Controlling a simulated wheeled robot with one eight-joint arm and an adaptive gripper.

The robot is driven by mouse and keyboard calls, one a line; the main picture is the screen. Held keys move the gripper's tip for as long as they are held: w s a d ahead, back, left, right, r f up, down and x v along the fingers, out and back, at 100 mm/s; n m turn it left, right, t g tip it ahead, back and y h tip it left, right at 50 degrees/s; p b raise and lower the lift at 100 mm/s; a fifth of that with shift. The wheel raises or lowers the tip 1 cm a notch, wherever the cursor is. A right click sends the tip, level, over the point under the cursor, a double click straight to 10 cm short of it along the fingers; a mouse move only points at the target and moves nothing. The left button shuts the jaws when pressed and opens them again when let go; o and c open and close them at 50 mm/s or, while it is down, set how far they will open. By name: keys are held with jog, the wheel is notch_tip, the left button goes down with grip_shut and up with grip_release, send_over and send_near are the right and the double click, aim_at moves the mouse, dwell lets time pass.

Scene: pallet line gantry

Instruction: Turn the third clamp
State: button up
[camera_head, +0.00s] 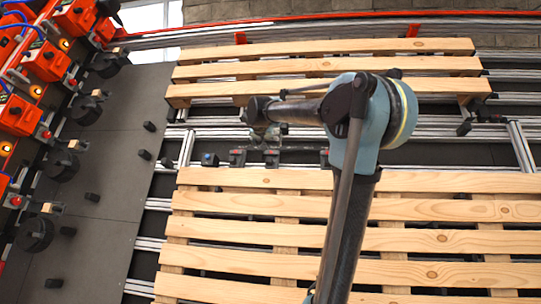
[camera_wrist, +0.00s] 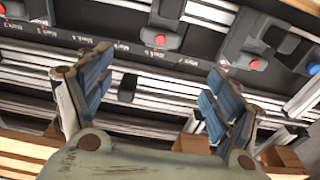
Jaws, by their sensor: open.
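A dark rail with a row of black clamps runs between the two pallets. In the wrist view, red-dotted clamps show at the top left (camera_wrist: 22,10), the upper middle (camera_wrist: 163,28) and the right (camera_wrist: 246,46). Small white "Mark" labels, too small to read surely, lie along the rail. I cannot tell which clamp is the third. The head view shows the left clamp (camera_head: 238,158) of the row; others are partly behind my gripper (camera_head: 270,137). My gripper (camera_wrist: 155,95) is open and empty, its blue-padded fingers apart, short of the clamps in the wrist view.
A wooden pallet (camera_head: 255,230) fills the foreground and another pallet (camera_head: 320,67) lies behind the rail. Orange machines (camera_head: 45,62) with black round parts line the left, beside a grey floor strip (camera_head: 115,140).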

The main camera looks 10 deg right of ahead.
aim_at(271, 151)
jog(key=x, duration=1.3)
jog(key=c, duration=1.1)
